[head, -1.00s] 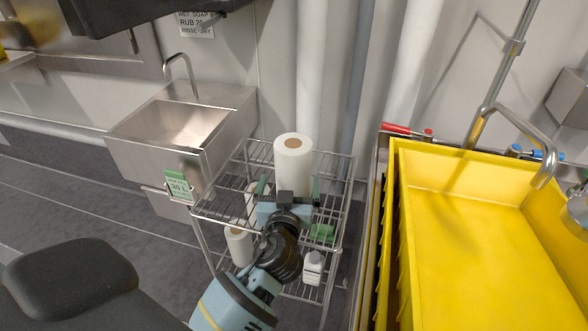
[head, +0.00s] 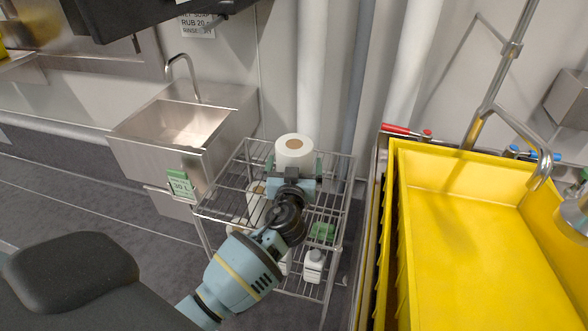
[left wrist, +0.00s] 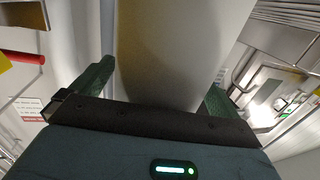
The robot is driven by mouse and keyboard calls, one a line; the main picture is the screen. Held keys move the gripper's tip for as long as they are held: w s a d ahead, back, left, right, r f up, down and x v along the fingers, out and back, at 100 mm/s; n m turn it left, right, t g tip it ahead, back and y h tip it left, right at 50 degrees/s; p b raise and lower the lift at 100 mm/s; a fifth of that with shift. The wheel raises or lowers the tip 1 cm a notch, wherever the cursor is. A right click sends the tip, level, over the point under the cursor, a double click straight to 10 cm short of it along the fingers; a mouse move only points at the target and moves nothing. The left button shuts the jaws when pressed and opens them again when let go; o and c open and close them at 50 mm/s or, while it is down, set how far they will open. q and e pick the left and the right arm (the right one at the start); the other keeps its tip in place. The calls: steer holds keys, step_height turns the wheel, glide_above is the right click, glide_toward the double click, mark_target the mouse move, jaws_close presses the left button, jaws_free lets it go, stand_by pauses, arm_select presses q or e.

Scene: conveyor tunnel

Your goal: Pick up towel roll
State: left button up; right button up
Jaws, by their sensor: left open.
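The white towel roll (head: 294,150) with a brown core stands upright on the top shelf of the wire rack (head: 228,190). My left gripper (head: 294,165) is at the roll's front side, with one green finger on each side of it. In the left wrist view the roll (left wrist: 175,50) fills the space between the open fingers of the gripper (left wrist: 155,85). I cannot tell whether the fingers touch it. The roll's lower part is hidden behind the gripper in the head view.
Lower on the rack are another white roll (head: 256,203), a white bottle (head: 314,262) and a green item (head: 322,231). A steel sink (head: 180,125) stands left of the rack. A large yellow bin (head: 480,250) stands close on the right. Pipes and the wall are behind.

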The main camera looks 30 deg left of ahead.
arm_select(q)
steer(key=c, duration=1)
steer(key=shift+r, duration=0.15)
